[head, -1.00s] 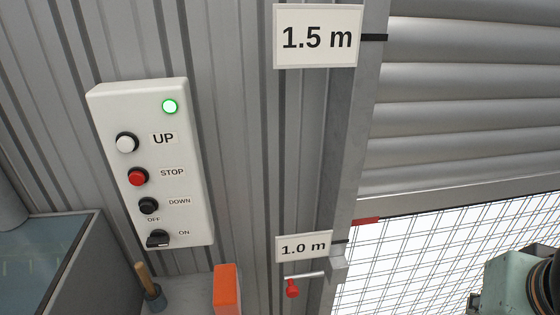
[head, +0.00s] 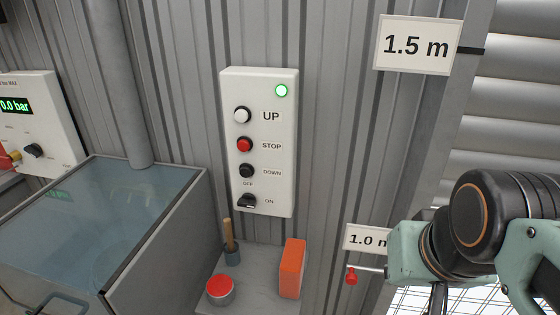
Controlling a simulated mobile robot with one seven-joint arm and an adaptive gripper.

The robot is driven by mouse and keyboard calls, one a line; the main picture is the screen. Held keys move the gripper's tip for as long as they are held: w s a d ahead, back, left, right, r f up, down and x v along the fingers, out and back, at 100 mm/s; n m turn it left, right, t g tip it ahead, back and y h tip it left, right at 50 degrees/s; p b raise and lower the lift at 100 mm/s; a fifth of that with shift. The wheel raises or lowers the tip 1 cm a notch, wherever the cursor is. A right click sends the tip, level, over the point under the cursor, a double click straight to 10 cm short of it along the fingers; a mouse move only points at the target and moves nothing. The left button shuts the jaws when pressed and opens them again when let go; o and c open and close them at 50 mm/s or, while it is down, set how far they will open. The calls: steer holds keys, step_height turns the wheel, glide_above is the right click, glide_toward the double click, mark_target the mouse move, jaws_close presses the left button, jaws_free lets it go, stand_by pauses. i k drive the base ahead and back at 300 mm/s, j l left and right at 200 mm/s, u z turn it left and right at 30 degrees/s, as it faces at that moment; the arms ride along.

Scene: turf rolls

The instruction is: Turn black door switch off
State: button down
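The black door switch (head: 247,201) is a small rotary knob at the bottom of a white control box (head: 282,195) on the corrugated wall. OFF is printed above it to the upper left and ON to its right. Its pointer seems to lean toward ON, but it is small. Above it are a black DOWN button (head: 246,171), a red STOP button (head: 244,145) and a white UP button (head: 242,115). A green lamp (head: 281,90) is lit at the top. My arm shows at the lower right, apart from the box. My gripper's fingertips are not seen.
Below the box, a shelf (head: 258,286) carries an orange block (head: 291,268), a red-topped tin (head: 220,289) and a wooden-handled brush (head: 228,238). A glass-topped tank (head: 90,220) stands left. A red-handled lever (head: 351,275) sticks out at right, near my arm. Signs read 1.5 m (head: 416,45) and 1.0 m (head: 365,239).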

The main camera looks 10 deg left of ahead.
mark_target(247, 201)
steer(key=u, duration=0.85)
